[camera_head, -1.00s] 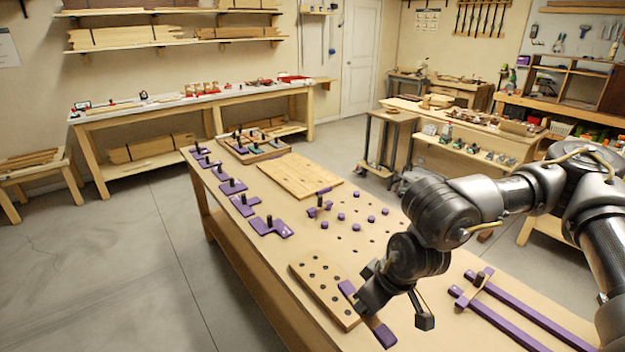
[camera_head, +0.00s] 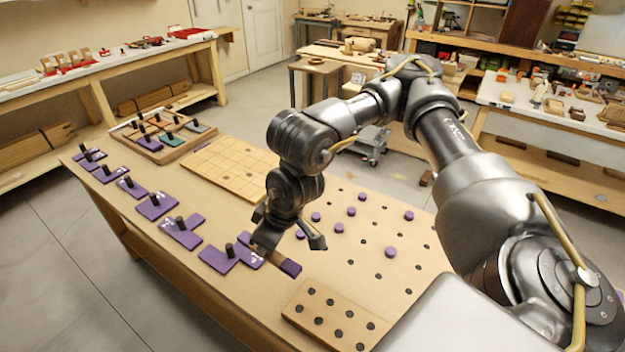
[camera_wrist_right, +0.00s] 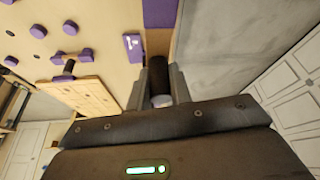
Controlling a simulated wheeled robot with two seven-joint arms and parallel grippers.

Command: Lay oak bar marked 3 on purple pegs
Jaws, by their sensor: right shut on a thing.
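My right gripper (camera_head: 285,240) is shut on the dark knob (camera_wrist_right: 160,82) of a bar, which it holds over the bench near the row of purple tiles. The bar has a brown wooden middle (camera_head: 272,257) and a purple end (camera_head: 290,267); in the wrist view its purple end (camera_wrist_right: 160,12) runs out of the top of the picture. I cannot read a number on it. Round purple pegs (camera_head: 351,211) stand in the hole grid to the right of the gripper; they also show in the wrist view (camera_wrist_right: 70,28). My left gripper is out of view.
Purple tiles with black knobs (camera_head: 156,205) line the bench's left edge. A gridded wooden board (camera_head: 235,167) and a tray of knobbed pieces (camera_head: 160,148) lie behind. A drilled wooden board (camera_head: 335,315) lies in front, with bare bench left of it.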

